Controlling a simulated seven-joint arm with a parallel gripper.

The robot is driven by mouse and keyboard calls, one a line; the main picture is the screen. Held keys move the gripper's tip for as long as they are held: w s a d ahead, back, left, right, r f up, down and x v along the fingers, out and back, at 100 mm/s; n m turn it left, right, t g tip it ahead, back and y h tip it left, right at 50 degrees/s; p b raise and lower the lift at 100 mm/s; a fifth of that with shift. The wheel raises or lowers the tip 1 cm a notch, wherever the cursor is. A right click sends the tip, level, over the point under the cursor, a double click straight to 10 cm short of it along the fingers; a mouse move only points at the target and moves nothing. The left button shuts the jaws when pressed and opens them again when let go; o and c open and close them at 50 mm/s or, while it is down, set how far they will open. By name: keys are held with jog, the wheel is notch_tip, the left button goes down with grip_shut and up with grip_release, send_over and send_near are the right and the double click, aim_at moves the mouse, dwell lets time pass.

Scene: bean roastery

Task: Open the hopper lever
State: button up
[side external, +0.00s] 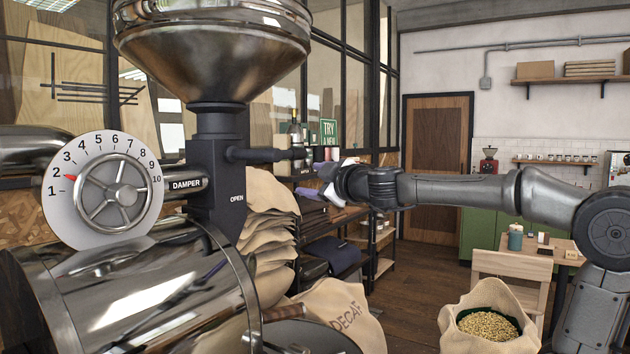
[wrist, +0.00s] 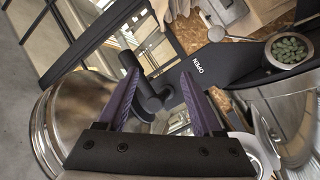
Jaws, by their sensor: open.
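The hopper (side external: 215,45) is a shiny metal funnel at the upper left of the side view. Its dark neck carries a black lever (side external: 262,155) that sticks out level to the right. The word OPEN is printed on the dark body below the lever. In the wrist view the lever (wrist: 148,95) is a black bar with a rounded end, seen between the fingers. My gripper (side external: 326,184) is just right of and slightly below the lever's outer end. In the wrist view my gripper (wrist: 160,80) has its two purple fingers apart. Whether they touch the lever is unclear.
A damper dial (side external: 108,188) and a shiny drum (side external: 135,290) stand left of the lever. Stacked sacks (side external: 270,225) lie behind the body. An open sack of beans (side external: 490,330) stands at the lower right, near a wooden chair. A round window with green beans (wrist: 289,49) shows in the wrist view.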

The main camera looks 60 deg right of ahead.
jog(key=shift+s+a, duration=0.15)
jog(key=shift+s, duration=0.15)
dwell(0.4)
